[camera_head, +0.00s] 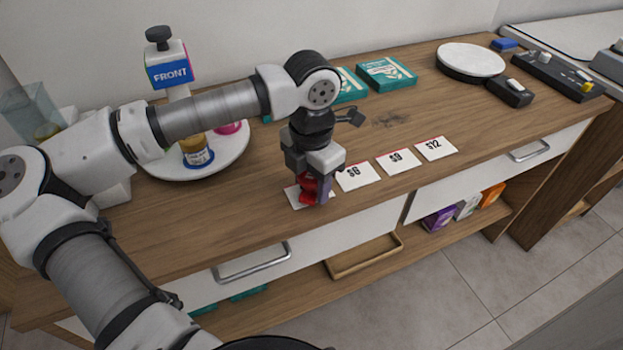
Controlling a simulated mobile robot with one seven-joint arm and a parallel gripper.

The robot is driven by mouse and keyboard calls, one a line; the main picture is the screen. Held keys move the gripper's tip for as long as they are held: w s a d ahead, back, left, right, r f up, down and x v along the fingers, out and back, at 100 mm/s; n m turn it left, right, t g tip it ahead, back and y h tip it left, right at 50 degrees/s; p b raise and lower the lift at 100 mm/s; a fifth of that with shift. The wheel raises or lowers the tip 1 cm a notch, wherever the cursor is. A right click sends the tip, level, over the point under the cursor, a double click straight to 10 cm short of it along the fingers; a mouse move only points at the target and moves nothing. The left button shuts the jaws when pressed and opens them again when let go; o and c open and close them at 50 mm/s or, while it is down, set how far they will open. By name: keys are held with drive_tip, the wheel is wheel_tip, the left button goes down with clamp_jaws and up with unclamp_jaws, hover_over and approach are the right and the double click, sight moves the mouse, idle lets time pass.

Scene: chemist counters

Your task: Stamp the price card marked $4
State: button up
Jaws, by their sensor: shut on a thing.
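My gripper (315,178) points down over the counter's front part and is shut on a red stamp (309,194). The stamp is over or on a white price card (294,198) at the left end of a row. My gripper and the stamp hide most of that card, so its number cannot be read. I cannot tell whether the stamp touches it. To its right lie the $6 card (357,177), the $9 card (398,161) and the $12 card (435,148), in line along the counter.
The wooden counter (200,237) has free room in front of the cards. Teal boxes (386,75) lie behind. A round white stand (226,162) with bottles and a FRONT sign (169,72) is at left. A white disc (470,62) and dark devices (552,75) are at right.

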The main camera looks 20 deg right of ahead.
drive_tip(key=shift+f+b, duration=0.4)
drive_tip(key=shift+b, duration=0.35)
idle(1.9)
drive_tip(key=shift+r, duration=0.1)
drive_tip(key=shift+r+p, duration=1.7)
drive_tip(key=shift+r, duration=1.8)
drive_tip(key=shift+f, duration=0.1)
